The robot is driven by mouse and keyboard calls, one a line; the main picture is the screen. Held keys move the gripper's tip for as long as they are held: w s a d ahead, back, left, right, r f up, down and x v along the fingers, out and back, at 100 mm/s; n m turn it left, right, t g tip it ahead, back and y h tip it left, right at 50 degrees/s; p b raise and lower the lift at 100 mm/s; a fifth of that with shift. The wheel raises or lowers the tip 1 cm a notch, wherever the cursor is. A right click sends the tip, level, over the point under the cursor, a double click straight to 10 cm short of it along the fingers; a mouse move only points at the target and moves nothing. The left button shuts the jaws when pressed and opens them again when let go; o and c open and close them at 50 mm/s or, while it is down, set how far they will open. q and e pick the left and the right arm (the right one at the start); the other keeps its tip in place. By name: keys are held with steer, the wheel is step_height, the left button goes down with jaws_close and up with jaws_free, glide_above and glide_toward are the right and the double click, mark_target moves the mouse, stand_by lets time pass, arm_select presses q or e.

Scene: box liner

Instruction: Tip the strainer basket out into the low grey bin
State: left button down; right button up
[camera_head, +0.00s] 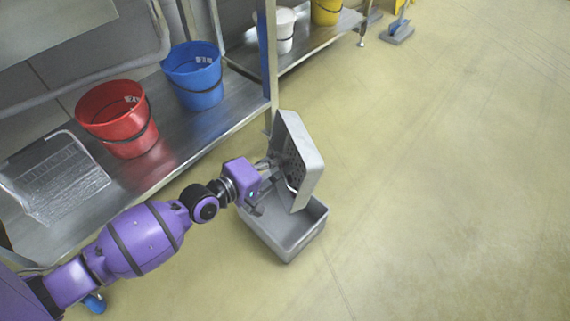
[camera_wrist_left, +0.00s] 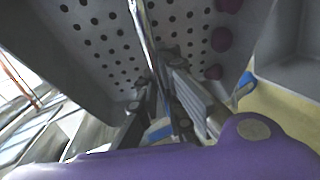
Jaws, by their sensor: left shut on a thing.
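The strainer basket (camera_head: 306,158) is a grey box with a perforated wall, tilted steeply over the low grey bin (camera_head: 298,246). My left gripper (camera_head: 277,172) is shut on the basket's thin metal handle. In the left wrist view, the perforated wall (camera_wrist_left: 100,35) fills the upper part, with the handle running down to the fingers (camera_wrist_left: 160,105). Several dark purple-red round things (camera_wrist_left: 220,39) show against the basket's right side there. The bin stands on the floor below the basket; the visible part of its inside looks empty, and the rest is hidden. My right gripper is out of view.
A steel shelf beside the bin carries a red bucket (camera_head: 118,118), a blue bucket (camera_head: 194,76) and a clear ridged tray (camera_head: 55,180). Its blue-marked post (camera_head: 267,60) stands close behind the basket. The floor to the right is clear.

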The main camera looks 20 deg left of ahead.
arm_select(q)
steer(key=b, duration=0.2)
steer(key=shift+s+a+f+t+h+b, duration=0.25)
steer(key=shift+a+f+t+h+b, duration=0.1)
steer(key=shift+a+t+h, duration=0.05)
steer(key=shift+s+p, duration=0.1)
steer(key=shift+p, duration=0.2)
steer(key=s+a+f+n+t+h, duration=0.2)
steer(key=s+a+f+n+t, duration=0.1)
steer(key=s+a+f+t, duration=0.1)
steer(key=shift+s+a+f+n+t, duration=0.15)
steer(key=shift+a+f+n+t, duration=0.35)
steer(key=shift+t, duration=0.8)
stand_by(0.6)
